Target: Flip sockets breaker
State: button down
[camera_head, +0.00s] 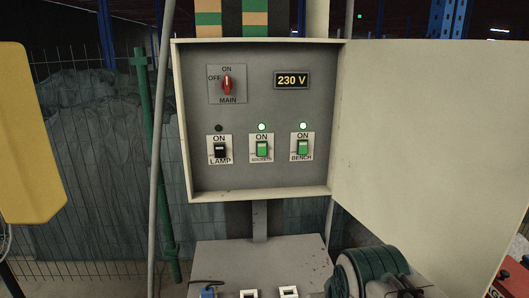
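The sockets breaker (262,149) is the middle of three breakers in a row in an open electrical box (210,118). Its rocker is green, and the indicator above it (262,127) glows green. The bench breaker (303,147) on the right is also green with a lit indicator. The lamp breaker (220,150) on the left is black, and its indicator is dark. The red main switch (227,85) stands upright, toward ON. A display (292,80) reads 230 V. My gripper is not in view.
The box door (430,120) is swung open to the right. A yellow panel (25,130) fills the left edge. The space before the breakers looks clear.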

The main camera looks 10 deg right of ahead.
aim_at(262, 147)
jog(key=k, duration=1.3)
jog(key=u, duration=0.7)
jog(key=i, duration=0.9)
jog(key=u, duration=0.4)
jog(key=i, duration=0.85)
jog(key=z, duration=1)
jog(key=i, duration=0.6)
jog(key=z, duration=0.7)
